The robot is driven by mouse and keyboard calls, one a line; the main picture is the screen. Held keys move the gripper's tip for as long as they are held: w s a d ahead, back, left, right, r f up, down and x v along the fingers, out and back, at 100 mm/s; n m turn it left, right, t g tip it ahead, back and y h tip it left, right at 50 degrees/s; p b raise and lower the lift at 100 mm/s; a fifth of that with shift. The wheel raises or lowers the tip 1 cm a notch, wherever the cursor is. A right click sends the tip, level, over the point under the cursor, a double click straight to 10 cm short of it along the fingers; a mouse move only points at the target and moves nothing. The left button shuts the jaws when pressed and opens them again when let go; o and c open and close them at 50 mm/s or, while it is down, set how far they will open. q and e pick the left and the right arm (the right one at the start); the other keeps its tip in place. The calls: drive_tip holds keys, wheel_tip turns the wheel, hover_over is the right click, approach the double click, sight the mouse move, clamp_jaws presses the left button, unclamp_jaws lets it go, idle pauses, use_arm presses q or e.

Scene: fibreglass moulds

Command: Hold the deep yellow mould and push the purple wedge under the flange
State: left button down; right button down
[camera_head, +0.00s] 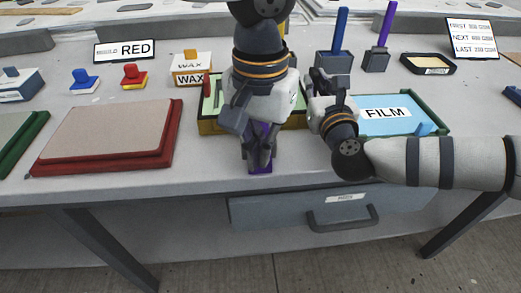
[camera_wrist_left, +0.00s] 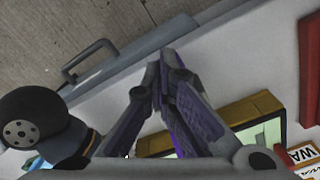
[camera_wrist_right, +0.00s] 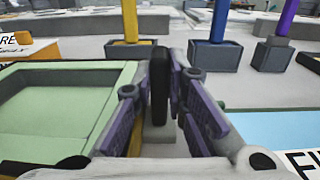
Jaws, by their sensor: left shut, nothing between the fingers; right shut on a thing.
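The yellow mould (camera_head: 210,127), with a pale green inside, lies in the middle of the bench, partly behind my left arm. In the right wrist view its green inside (camera_wrist_right: 65,105) shows at the left. The purple wedge (camera_head: 262,170) is at the mould's front, near the bench edge, mostly covered by my left gripper (camera_head: 259,165). That gripper points down, shut and empty; I cannot tell whether it touches the wedge or how far the wedge is under the flange. My right gripper (camera_wrist_right: 158,95) is shut on a dark upright piece (camera_wrist_right: 159,85) beside the mould's right end.
A red mould (camera_head: 105,135) lies left, a blue FILM panel (camera_head: 400,112) right. A WAX box (camera_head: 191,70) and pots with blue (camera_head: 340,30) and purple (camera_head: 386,25) handles stand behind. A drawer (camera_head: 310,208) hangs below. Bare bench shows left of the wedge.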

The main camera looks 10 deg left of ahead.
use_arm(q)
drive_tip(key=shift+w+a, duration=0.15)
drive_tip(key=shift+w, duration=0.4)
use_arm(e)
drive_tip(key=shift+s+f, duration=0.1)
idle(0.6)
use_arm(q)
drive_tip(key=s+r, duration=0.1)
drive_tip(key=r, duration=0.1)
drive_tip(key=s+d+r, duration=0.1)
drive_tip(key=s+r, duration=0.1)
idle(0.5)
use_arm(e)
drive_tip(key=shift+f, duration=0.1)
idle(1.7)
drive_tip(key=c, duration=1.5)
unclamp_jaws()
